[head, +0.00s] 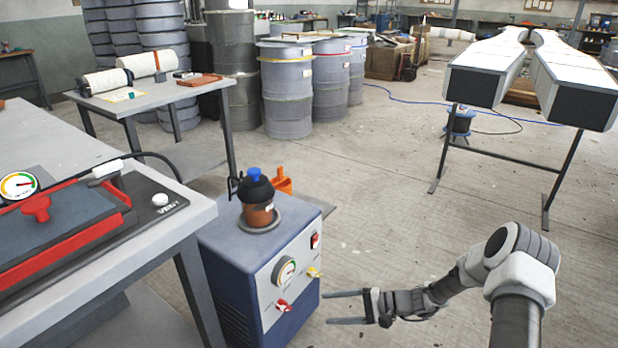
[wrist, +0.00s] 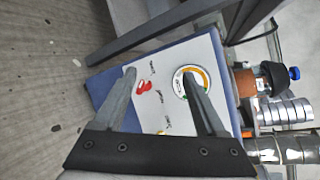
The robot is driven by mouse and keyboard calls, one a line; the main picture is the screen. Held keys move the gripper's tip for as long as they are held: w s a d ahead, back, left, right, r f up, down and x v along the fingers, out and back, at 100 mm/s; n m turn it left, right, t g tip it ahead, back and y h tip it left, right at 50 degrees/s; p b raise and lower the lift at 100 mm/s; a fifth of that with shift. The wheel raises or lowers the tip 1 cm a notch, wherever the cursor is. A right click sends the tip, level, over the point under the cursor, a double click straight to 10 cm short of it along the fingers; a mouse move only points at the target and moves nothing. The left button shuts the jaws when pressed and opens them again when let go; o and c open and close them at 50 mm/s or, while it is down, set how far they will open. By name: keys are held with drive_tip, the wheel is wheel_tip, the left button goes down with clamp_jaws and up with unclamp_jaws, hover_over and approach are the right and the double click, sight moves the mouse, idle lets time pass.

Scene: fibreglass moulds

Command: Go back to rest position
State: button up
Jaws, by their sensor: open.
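My gripper (head: 345,308) is open and empty, low at the centre right in the head view, with its fingers pointing left toward the front of the blue machine. In the wrist view my gripper (wrist: 165,85) shows its two fingers spread apart in front of the machine's grey panel. The blue machine (head: 222,262) has a round gauge, a red valve handle, a yellow valve handle and a switch on its panel. The fingers look apart from the panel; the exact gap I cannot tell.
A brown pot with a black top and blue cap (head: 257,195) stands on the machine. A table (head: 165,235) with a red-framed mould (head: 60,235) is at left. Drums (head: 287,90) stand behind. A trestle (head: 545,175) holds long white moulds at right. The middle floor (head: 400,190) is clear.

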drive_tip(key=s+d+r+n+g+h, duration=0.1)
drive_tip(key=s+r+n+g+h, duration=0.25)
drive_tip(key=r, duration=0.85)
drive_tip(key=s+d+r+n+t+h, duration=0.1)
drive_tip(key=s+r+n+h, duration=0.35)
drive_tip(key=r, duration=0.65)
drive_tip(key=s+d+r+t+h, duration=0.3)
drive_tip(key=s+r, duration=0.4)
drive_tip(key=s, duration=0.2)
drive_tip(key=s+d+r+t+h, duration=0.2)
drive_tip(key=s+r+t+h, duration=0.15)
drive_tip(key=s+r, duration=0.5)
wheel_tip(320, 180, up, 26)
drive_tip(key=s+p, duration=0.1)
drive_tip(key=p, duration=2.6)
drive_tip(key=shift+g+p, duration=0.3)
drive_tip(key=shift+g, duration=0.1)
